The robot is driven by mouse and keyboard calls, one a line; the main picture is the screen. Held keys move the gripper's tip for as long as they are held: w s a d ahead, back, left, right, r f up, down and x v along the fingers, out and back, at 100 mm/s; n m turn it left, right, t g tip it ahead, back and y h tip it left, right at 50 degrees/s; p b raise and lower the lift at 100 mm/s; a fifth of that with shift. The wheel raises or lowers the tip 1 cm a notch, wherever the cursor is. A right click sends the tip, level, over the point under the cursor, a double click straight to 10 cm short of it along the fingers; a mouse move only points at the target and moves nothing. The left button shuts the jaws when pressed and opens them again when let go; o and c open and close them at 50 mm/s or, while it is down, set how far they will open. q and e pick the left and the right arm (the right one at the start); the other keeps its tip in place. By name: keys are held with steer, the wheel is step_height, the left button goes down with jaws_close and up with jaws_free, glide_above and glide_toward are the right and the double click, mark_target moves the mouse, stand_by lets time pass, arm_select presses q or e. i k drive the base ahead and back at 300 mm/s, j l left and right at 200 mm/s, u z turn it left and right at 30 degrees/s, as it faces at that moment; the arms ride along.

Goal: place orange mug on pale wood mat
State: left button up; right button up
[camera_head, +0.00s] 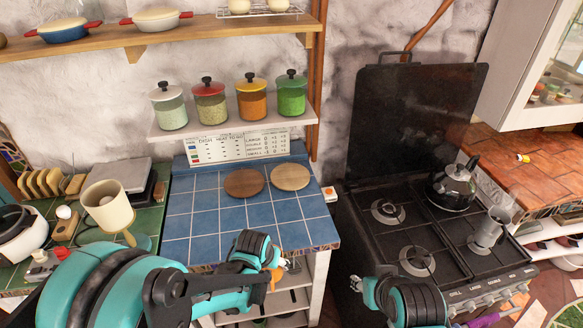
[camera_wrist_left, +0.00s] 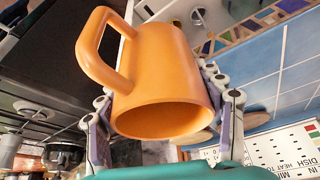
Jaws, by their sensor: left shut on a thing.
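The orange mug (camera_wrist_left: 165,70) is between the fingers of my left gripper (camera_wrist_left: 160,95), which is shut on it. Its handle points to the upper left in the left wrist view. In the head view only a small orange part of the mug (camera_head: 276,275) shows behind my left wrist, by the counter's front edge. The pale wood mat (camera_head: 290,177) is a light round disc lying bare on the blue tiled counter, behind and apart from the mug.
A darker round wood mat (camera_head: 244,183) lies just left of the pale one. The blue tiles (camera_head: 205,225) in front are clear. Several lidded jars stand on a shelf (camera_head: 235,124) above the counter. A black stove (camera_head: 405,240) with a kettle (camera_head: 452,187) is to the right.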

mark_target(290, 177)
steer(key=i, duration=0.9)
